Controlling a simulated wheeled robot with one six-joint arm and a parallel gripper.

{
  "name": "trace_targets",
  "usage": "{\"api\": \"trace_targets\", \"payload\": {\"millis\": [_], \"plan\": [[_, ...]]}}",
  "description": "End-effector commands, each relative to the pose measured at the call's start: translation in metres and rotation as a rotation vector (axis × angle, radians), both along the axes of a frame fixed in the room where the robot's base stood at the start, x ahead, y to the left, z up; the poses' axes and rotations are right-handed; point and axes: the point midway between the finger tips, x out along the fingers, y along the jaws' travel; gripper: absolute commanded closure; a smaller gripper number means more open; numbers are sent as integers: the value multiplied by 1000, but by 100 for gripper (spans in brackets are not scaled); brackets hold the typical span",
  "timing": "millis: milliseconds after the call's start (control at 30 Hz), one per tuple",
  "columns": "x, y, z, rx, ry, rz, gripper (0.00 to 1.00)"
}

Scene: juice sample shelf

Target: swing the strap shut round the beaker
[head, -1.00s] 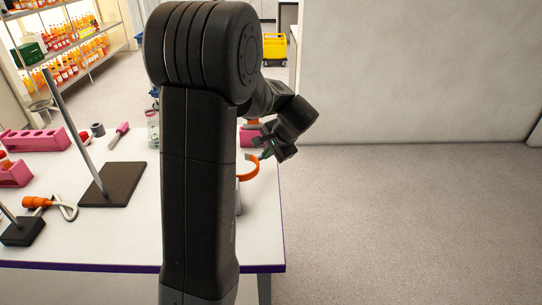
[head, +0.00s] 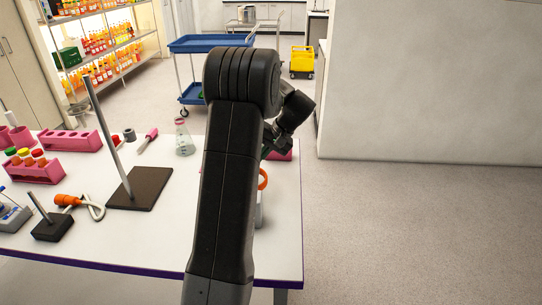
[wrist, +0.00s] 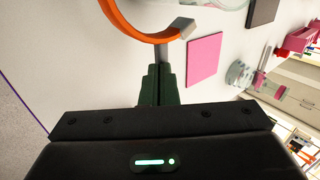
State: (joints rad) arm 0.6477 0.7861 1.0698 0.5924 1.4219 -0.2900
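The orange strap (wrist: 135,25) curves across the top of the wrist view and ends in a grey tab (wrist: 182,28). A small part of it shows beside my arm in the head view (head: 263,179). My gripper (wrist: 158,70) has its green fingers together, with their tips just below the tab. I cannot tell whether they touch or pinch it. Clear glass (wrist: 212,3), perhaps the beaker, is cut off at the top edge of the wrist view. In the head view my arm hides most of this area.
A dark stand base (head: 140,190) with a tilted rod, an orange-handled clamp (head: 68,200), a pink tube rack (head: 35,172) and a flask (head: 183,140) stand left on the white table (head: 110,235). A pink square (wrist: 205,58) lies near my fingers. Open floor is right.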

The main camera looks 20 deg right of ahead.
Motion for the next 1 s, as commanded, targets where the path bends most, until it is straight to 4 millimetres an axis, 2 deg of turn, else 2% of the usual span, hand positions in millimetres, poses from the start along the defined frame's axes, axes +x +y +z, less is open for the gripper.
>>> {"api": "trace_targets", "payload": {"millis": [300, 600, 1000], "plan": [[14, 37, 1, 1, 0, 297, 100], [16, 64, 0, 1, 1, 511, 100], [14, 79, 0, 0, -1, 509, 100]]}}
